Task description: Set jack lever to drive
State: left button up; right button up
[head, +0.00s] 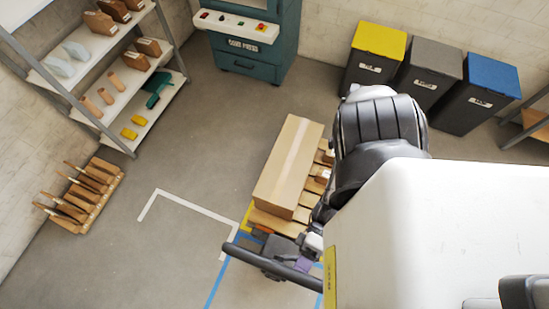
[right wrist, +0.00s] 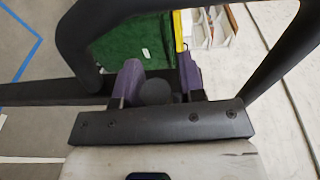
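The jack's dark handle (head: 270,262) is a curved bar beside a loaded pallet in the head view. In the right wrist view its black loop (right wrist: 78,45) rises around my right gripper (right wrist: 160,82). The gripper's purple fingers are apart. A dark rounded piece (right wrist: 155,93) sits between them, nearer the left finger; I cannot tell whether it is the jack lever or whether both fingers touch it. In the head view only a small purple part of my right gripper (head: 303,263) shows at the handle. The lever's setting cannot be read. My left gripper is not in view.
A long carton (head: 287,165) lies on the wooden pallet (head: 275,222). Three bins stand behind, including a yellow-lidded one (head: 376,50). A shelf (head: 105,85), a wooden rack (head: 90,195) and a green press (head: 255,50) stand farther off.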

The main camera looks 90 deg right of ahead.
jog(key=shift+o, duration=0.7)
jog(key=f+b+v, duration=0.1)
jog(key=b+v, duration=0.2)
jog(key=v, duration=1)
jog(key=shift+s+d+r, duration=0.2)
jog(key=shift+d+r, duration=0.15)
jog(key=shift+r, duration=0.15)
